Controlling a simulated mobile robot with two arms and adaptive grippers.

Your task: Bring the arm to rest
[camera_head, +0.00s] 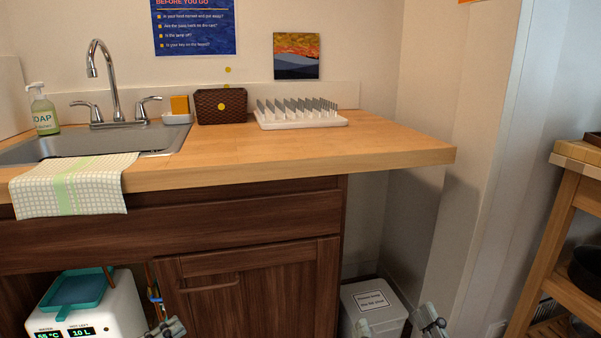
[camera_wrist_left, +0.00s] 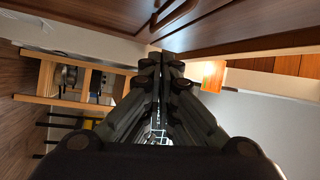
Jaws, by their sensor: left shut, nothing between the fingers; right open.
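My left gripper (camera_head: 168,328) shows at the bottom edge of the head view, low in front of the dark wooden cabinet (camera_head: 262,285). In the left wrist view the fingers of my left gripper (camera_wrist_left: 161,62) are shut together with nothing between them. My right gripper (camera_head: 432,322) shows at the bottom edge of the head view, to the right of the cabinet, and it is open. It appears in front of a light grey bin with a label (camera_head: 372,300). Most of both arms is out of view.
A wooden counter (camera_head: 300,150) spans the scene, with a sink (camera_head: 80,145), a checkered towel (camera_head: 75,185), a dark basket (camera_head: 221,105) and a white drying rack (camera_head: 300,114). A white machine (camera_head: 120,305) stands lower left. A wooden shelf cart (camera_head: 560,210) stands at the right.

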